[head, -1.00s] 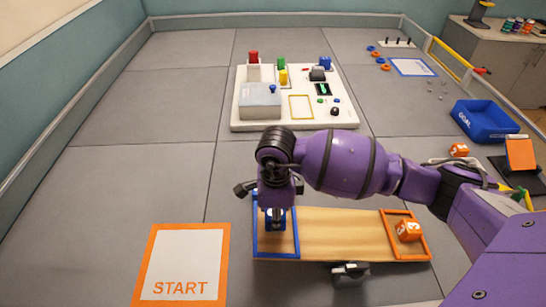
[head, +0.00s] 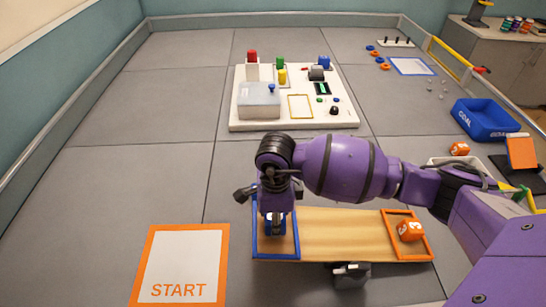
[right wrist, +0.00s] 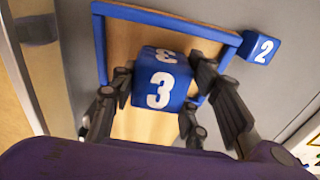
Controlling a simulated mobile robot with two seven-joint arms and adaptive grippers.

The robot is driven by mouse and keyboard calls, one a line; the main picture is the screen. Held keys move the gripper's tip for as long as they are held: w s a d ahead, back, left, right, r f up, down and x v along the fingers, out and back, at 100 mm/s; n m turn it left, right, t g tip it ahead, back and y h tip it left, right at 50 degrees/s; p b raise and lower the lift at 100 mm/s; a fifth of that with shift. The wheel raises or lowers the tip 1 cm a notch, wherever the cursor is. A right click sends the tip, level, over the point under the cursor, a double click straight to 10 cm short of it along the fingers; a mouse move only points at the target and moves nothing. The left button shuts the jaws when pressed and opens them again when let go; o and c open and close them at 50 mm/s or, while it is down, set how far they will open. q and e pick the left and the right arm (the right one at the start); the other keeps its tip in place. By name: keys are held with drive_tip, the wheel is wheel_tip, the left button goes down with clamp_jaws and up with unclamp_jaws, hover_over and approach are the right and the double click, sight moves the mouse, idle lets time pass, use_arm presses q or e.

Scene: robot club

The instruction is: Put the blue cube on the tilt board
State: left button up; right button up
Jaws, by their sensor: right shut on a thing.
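The blue cube (right wrist: 160,88) with a white 3 is between the fingers of my right gripper (right wrist: 163,75), which is shut on it. In the head view the cube (head: 275,229) is partly hidden by the gripper (head: 275,215). It is inside the blue frame at the left end of the wooden tilt board (head: 340,232). The blue frame also shows in the right wrist view (right wrist: 99,50). I cannot tell whether the cube touches the board. My left gripper is not in view.
An orange cube (head: 409,231) sits in the orange frame at the board's right end. Another blue cube (right wrist: 261,48), marked 2, lies just outside the blue frame. A START mat (head: 180,250) is at left, a button panel (head: 300,118) behind, and a blue GOAL bin (head: 484,118) at right.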

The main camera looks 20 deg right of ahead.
drive_tip(key=o, duration=1.2)
drive_tip(key=shift+o, duration=0.2)
wheel_tip(320, 180, up, 12)
drive_tip(key=shift+r, duration=0.15)
